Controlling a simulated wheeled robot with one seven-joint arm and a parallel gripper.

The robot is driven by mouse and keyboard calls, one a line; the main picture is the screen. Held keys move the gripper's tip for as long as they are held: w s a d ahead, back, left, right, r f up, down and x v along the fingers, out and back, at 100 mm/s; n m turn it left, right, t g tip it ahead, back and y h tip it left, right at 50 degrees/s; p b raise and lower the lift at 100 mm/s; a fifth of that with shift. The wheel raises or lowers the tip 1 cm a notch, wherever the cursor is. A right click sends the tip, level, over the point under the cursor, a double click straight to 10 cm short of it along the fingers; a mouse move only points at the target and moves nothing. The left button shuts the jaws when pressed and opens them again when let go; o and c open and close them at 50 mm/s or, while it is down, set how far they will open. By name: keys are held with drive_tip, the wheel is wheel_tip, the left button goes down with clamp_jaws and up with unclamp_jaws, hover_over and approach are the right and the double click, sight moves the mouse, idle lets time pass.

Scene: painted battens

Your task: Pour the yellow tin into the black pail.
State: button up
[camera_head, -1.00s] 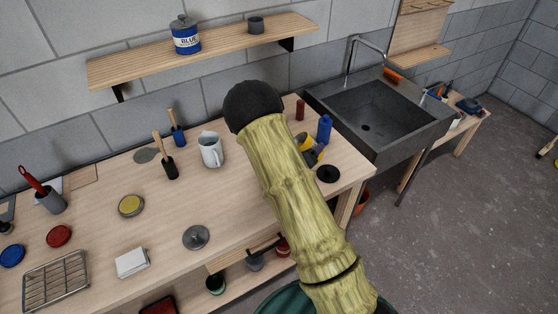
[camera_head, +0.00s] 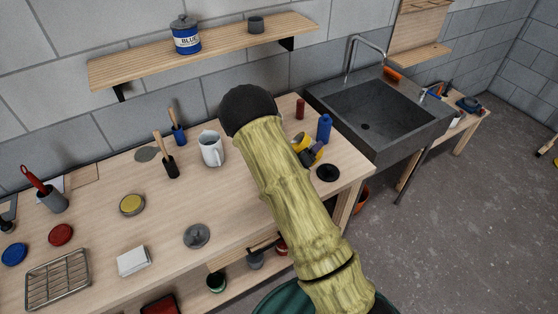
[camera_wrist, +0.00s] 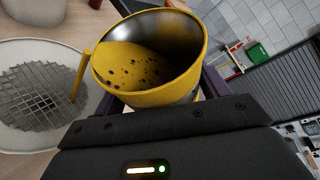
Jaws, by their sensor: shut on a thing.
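The yellow tin (camera_wrist: 187,82) is between the dark fingers of my gripper (camera_wrist: 160,98) in the wrist view. It is open-topped, with yellow paint and dark specks inside and bare metal on the upper inner wall. The paint lies towards one side, so the tin looks tilted relative to the camera. A thin yellow bar stands at its left rim. In the head view, the tin (camera_head: 299,141) and my gripper (camera_head: 311,155) show partly behind my arm, above the bench's right part. I cannot make out the black pail for certain; my arm hides part of the bench.
A white round rim with grey mesh (camera_wrist: 20,125) lies left of the tin in the wrist view. On the bench stand a blue bottle (camera_head: 324,128), a red cylinder (camera_head: 300,109), a white jug (camera_head: 211,150) and a black disc (camera_head: 327,173). The sink (camera_head: 385,115) is at right.

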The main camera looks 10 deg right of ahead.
idle(0.3)
drive_tip(key=shift+s, duration=0.1)
drive_tip(key=shift+d+n, duration=0.15)
drive_tip(key=shift+n, duration=0.15)
drive_tip(key=shift+a+f, duration=0.1)
drive_tip(key=shift+a, duration=0.15)
drive_tip(key=shift+d+f+n+h, duration=0.1)
drive_tip(key=shift+f+n+h, duration=0.05)
drive_tip(key=shift+n+h, duration=0.4)
idle(1.2)
drive_tip(key=shift+w+r+n+h+p, duration=0.25)
drive_tip(key=shift+r+n+p, duration=0.25)
drive_tip(key=shift+n, duration=0.15)
idle(1.4)
drive_tip(key=shift+w+a+f+n+h, duration=0.15)
drive_tip(key=shift+w+a+n, duration=0.05)
drive_tip(key=shift+a+n, duration=0.25)
drive_tip(key=shift+w+a+f+n+h, duration=0.2)
drive_tip(key=shift+a+n, duration=0.15)
drive_tip(key=shift+a, duration=0.2)
idle(0.7)
drive_tip(key=shift+w+a+r+n+t, duration=0.1)
drive_tip(key=shift+a+r+n+t, duration=0.15)
drive_tip(key=shift+r+n+t, duration=0.35)
idle(0.9)
